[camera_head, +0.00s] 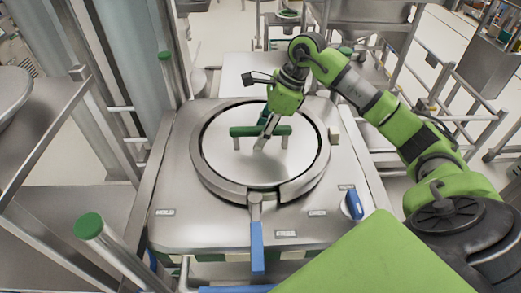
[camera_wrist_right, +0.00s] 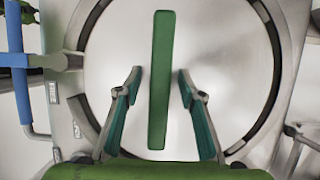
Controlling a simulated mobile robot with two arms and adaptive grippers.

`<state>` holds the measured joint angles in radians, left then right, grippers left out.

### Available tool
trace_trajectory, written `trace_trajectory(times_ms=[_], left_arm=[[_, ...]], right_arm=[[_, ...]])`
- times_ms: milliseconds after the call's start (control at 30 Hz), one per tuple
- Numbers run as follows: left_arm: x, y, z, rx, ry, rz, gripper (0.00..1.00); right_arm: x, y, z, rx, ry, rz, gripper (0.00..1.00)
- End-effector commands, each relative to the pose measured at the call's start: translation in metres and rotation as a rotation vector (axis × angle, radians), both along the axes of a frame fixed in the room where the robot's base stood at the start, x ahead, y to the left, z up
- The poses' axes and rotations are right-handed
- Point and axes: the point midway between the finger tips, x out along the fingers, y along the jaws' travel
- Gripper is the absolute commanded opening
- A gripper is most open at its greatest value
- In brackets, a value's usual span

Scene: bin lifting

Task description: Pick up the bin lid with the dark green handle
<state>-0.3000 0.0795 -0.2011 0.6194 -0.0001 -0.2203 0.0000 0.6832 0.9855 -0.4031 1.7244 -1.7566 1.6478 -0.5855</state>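The bin lid (camera_head: 225,165) is a round metal disc set inside a ring on top of the steel bin. Its dark green bar handle (camera_head: 243,131) stands on short posts across the middle. My right gripper (camera_head: 262,146) is at the handle, pointing down. In the right wrist view the handle (camera_wrist_right: 160,80) runs lengthwise between the two fingers of my right gripper (camera_wrist_right: 157,80), with a gap on each side. The fingers are open and do not touch it. The lid (camera_wrist_right: 215,60) fills most of that view. My left gripper is not in view.
A clamp ring (camera_head: 209,180) surrounds the lid, with a blue lever (camera_head: 256,245) at its front. A blue knob (camera_head: 353,204) sits on the right of the bin top. A green-capped post (camera_head: 89,226) stands at left. Metal frames stand on both sides.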

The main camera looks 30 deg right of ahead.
Motion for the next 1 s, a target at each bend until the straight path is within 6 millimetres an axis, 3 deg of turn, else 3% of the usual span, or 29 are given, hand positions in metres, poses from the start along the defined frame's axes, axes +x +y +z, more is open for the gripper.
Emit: trace_trajectory(times_ms=[400, 433, 567, 1000], left_arm=[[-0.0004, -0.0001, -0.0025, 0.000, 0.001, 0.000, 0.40], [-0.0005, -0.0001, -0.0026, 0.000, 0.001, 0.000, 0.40], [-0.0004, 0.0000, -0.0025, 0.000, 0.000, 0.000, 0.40], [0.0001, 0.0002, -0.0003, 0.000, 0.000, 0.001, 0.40]], right_arm=[[0.0001, -0.0001, -0.0014, 0.000, 0.000, 0.000, 0.36], [0.0001, -0.0001, -0.0014, 0.000, 0.000, 0.000, 0.34], [0.0001, -0.0001, -0.0014, 0.000, 0.000, 0.000, 0.00], [0.0020, 0.0000, 0.0039, 0.003, -0.010, -0.001, 0.00]])
